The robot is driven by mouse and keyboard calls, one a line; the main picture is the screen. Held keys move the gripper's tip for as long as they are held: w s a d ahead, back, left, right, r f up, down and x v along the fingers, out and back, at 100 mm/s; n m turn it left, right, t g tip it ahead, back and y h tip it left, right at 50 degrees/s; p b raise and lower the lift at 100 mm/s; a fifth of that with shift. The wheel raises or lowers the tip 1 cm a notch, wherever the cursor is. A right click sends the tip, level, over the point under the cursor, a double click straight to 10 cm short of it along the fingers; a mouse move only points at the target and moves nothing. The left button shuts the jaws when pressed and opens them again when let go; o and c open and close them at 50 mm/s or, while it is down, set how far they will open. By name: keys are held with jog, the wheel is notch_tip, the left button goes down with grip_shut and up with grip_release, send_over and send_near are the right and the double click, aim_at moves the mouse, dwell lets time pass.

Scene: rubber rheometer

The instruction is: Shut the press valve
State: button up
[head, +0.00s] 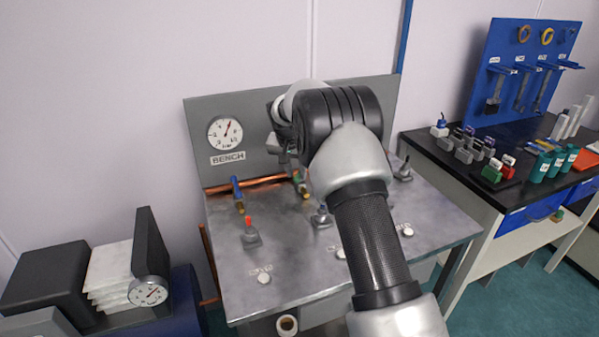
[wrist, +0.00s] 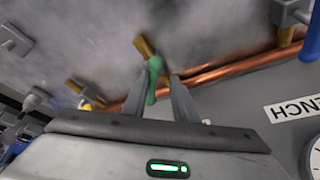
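A valve with a green lever (head: 297,178) and a brass body stands by the copper pipe at the back of the metal bench. The green lever (wrist: 154,76) also shows in the wrist view, between the two fingers of my gripper (wrist: 158,88). The fingers are apart, one on each side of the lever, and I see a gap beside it. Whether either finger touches it I cannot tell. In the head view my arm hides most of my gripper (head: 291,160). I cannot read which valve is labelled as the press valve.
The copper pipe (head: 245,184) runs along the back panel, below the BENCH gauge (head: 225,133). A black side table (head: 440,178) with several small items stands to the right.

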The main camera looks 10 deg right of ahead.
jog(key=o, duration=0.6)
jog(key=shift+d, duration=0.2)
jog(key=p+v, duration=0.1)
jog(key=v, duration=1.6)
jog(key=shift+r+p, duration=0.25)
jog(key=shift+p, duration=0.05)
